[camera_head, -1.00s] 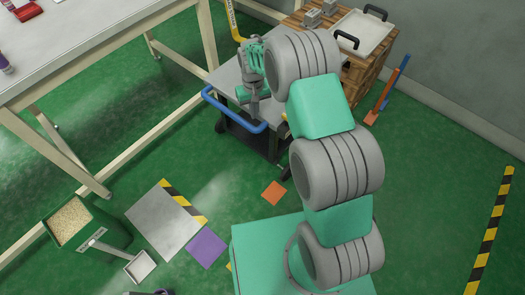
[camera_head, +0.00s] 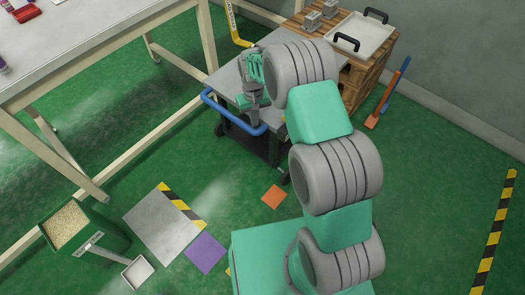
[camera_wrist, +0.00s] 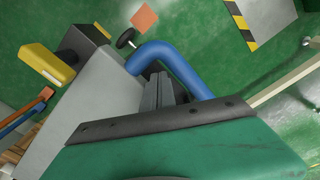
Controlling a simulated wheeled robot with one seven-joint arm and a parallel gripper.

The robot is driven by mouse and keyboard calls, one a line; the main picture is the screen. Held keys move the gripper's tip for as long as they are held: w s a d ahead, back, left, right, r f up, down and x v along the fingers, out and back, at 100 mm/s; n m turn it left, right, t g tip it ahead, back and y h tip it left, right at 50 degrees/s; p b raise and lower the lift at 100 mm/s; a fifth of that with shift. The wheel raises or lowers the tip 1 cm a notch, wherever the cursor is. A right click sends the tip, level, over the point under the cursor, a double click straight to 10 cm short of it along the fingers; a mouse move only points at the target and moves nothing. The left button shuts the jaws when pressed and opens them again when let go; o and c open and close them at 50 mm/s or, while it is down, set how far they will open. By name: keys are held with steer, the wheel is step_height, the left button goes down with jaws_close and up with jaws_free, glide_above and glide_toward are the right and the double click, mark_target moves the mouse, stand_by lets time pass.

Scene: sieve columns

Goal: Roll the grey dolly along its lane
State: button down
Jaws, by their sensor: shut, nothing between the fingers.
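The grey dolly has a flat grey top (camera_head: 228,82), a dark underframe and a blue handle bar (camera_head: 232,119) along its near side. It stands beside the long table. My gripper (camera_head: 253,109) points down at the handle side of the dolly and is shut and empty. In the wrist view, the shut grey fingers (camera_wrist: 158,92) are beside the blue handle (camera_wrist: 172,64), over the edge of the grey top (camera_wrist: 100,92). I cannot tell whether they touch the bar. A caster wheel (camera_wrist: 126,38) shows below. My arm hides part of the dolly's right side.
A long table (camera_head: 95,45) stands at the left, its legs close to the dolly. A wooden crate (camera_head: 357,85) with a tray is behind. Orange (camera_head: 273,197) and purple (camera_head: 206,253) floor squares and a striped grey plate (camera_head: 160,228) lie in front. Green floor is open there.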

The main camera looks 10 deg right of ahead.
step_height(320, 180, up, 9)
steer(key=p, duration=0.5)
stand_by(0.3)
